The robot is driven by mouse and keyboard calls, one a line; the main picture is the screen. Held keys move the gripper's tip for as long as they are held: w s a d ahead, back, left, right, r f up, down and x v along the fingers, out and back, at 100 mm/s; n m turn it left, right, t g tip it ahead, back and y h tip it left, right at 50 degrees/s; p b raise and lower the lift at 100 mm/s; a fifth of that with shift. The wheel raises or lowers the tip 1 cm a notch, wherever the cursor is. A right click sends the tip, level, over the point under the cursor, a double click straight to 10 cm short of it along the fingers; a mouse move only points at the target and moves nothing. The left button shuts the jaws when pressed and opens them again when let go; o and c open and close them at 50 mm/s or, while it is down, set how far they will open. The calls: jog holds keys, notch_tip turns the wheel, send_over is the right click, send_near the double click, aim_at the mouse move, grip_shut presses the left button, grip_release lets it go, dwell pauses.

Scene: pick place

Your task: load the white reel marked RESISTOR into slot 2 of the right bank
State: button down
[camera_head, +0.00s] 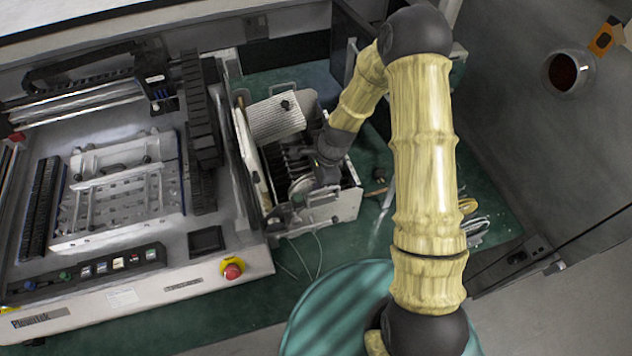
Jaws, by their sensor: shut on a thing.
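A white box-like feeder bank (348,205) with dark upright slots stands to the right of the machine. My gripper (300,197) reaches down over the front part of this bank, with my arm coming in from the right. It is shut on a pale, round-edged thing that looks like a white reel (301,184), partly hidden by the gripper. The reel stands roughly upright at the slots; I cannot tell whether it is inside one or above it. The RESISTOR marking and slot numbers cannot be read from here.
The placement machine (200,265) with a red stop button (232,269) fills the left. A perforated white panel (276,118) rises behind the slots. Cables (474,228) lie on the green bench (385,245) at right.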

aim_at(312, 180)
jog(key=shift+f+b, duration=0.5)
jog(key=shift+f, duration=0.4)
jog(key=c, duration=1)
grip_release()
jog(key=shift+c, duration=0.2)
jog(key=shift+r, duration=0.15)
jog(key=shift+r+p, duration=3.2)
jog(key=shift+r, duration=0.75)
